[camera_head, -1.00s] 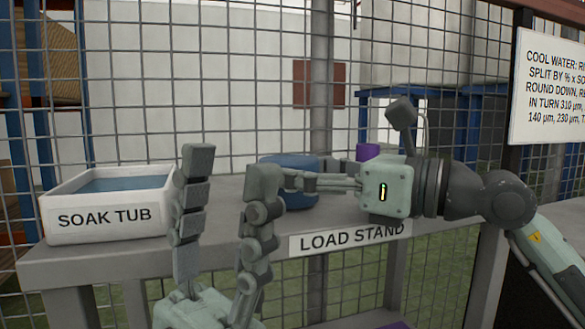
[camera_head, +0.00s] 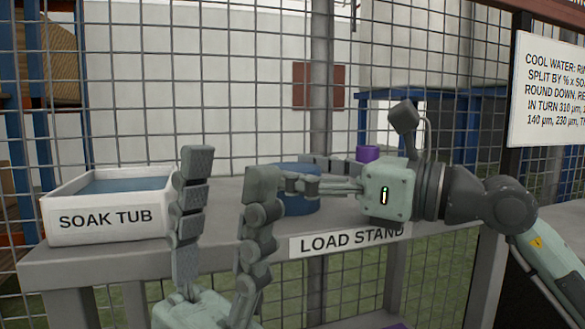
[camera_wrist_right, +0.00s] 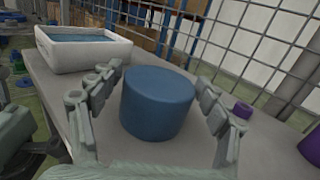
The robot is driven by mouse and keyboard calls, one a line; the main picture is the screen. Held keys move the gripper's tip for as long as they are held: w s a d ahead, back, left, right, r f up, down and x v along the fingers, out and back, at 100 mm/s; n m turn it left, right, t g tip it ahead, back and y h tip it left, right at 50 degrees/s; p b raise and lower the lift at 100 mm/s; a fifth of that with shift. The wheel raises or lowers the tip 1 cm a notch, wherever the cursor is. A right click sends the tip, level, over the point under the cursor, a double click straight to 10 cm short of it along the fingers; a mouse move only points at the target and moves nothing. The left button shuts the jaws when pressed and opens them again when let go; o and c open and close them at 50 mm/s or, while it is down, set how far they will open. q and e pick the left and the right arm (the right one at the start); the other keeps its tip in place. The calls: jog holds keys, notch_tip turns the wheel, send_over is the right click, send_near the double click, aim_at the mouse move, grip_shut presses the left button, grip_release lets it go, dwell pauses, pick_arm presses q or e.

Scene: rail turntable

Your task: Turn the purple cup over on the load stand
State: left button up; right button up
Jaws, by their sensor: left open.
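A purple object (camera_head: 367,153), perhaps the purple cup, shows behind my right gripper in the head view, its lower part hidden. The right wrist view shows a small purple piece (camera_wrist_right: 242,110) beyond the right-hand finger and a larger one (camera_wrist_right: 311,146) at the right edge; I cannot tell which is the cup. My right gripper (camera_head: 302,174) is open, its fingers on either side of a blue cylinder (camera_wrist_right: 157,106) with a closed flat top, upright on the load stand (camera_head: 262,262). Gaps show beside it. My left gripper (camera_head: 230,174) is open and empty, fingers up, before the stand.
A white soak tub (camera_head: 105,216) with blue liquid stands at the stand's left end. A wire mesh fence (camera_head: 240,90) rises behind. A sign (camera_head: 550,90) hangs at upper right. The stand top between tub and blue cylinder looks clear.

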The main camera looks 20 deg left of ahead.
jog(key=shift+o, duration=1)
notch_tip(320, 180, down, 3)
jog(key=shift+s+a+r+h, duration=0.1)
jog(key=shift+a+h, duration=0.05)
jog(key=shift+h, duration=0.15)
jog(key=shift+d, duration=0.35)
jog(key=v, duration=0.3)
jog(key=r+v, duration=0.1)
jog(key=v, duration=0.6)
jog(key=shift+d+r, duration=0.4)
jog(key=shift+s+d+r, duration=0.1)
jog(key=shift+d+r, duration=0.1)
jog(key=shift+d, duration=0.25)
jog(key=shift+s, duration=0.1)
